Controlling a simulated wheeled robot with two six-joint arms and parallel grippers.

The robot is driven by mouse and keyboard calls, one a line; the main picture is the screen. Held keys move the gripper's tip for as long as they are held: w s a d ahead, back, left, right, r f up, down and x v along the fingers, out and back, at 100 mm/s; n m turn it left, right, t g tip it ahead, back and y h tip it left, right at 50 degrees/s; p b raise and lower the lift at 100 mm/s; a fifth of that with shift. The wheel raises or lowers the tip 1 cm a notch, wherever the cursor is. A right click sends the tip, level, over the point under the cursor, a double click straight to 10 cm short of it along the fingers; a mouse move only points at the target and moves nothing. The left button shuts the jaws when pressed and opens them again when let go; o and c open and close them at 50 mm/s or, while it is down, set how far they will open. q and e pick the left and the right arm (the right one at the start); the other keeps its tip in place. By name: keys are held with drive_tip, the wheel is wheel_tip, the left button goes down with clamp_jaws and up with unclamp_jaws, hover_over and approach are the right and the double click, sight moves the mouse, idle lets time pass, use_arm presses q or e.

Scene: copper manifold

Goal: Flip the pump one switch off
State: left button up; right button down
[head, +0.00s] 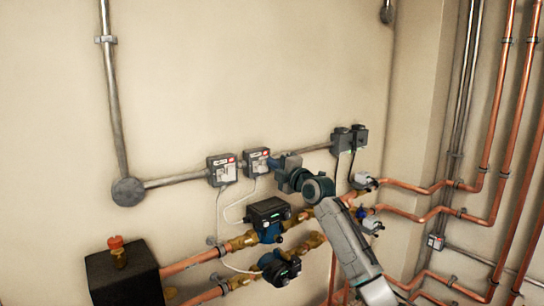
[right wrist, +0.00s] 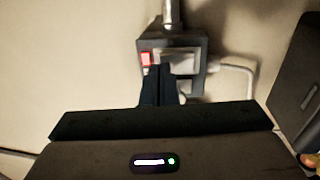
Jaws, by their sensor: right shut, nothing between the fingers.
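Two grey switch boxes with white faces and small red marks sit side by side on the wall conduit, a left box (head: 222,170) and a right box (head: 256,161). I cannot read which is labelled pump one. My right gripper (head: 274,162) is at the right box, coming from its right side. In the right wrist view the closed fingers (right wrist: 160,70) overlap the lower part of a switch box (right wrist: 187,65), with its red mark beside them. Touching or just in front cannot be told. The fingers hide part of its face. My left gripper is not in view.
Two dark pumps (head: 267,215) (head: 281,269) sit on copper pipes below the boxes, with pale cables hanging between. A black block with a red-topped valve (head: 116,246) stands at lower left. Twin grey boxes (head: 349,139) are on the wall to the right. The upper wall is mostly clear.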

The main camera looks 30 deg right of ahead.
drive_tip(key=shift+w, duration=0.4)
drive_tip(key=shift+w+r+b, duration=0.15)
drive_tip(key=shift+w+b, duration=0.05)
drive_tip(key=shift+b, duration=0.2)
drive_tip(key=shift+s+a, duration=0.1)
drive_tip(key=shift+s, duration=0.05)
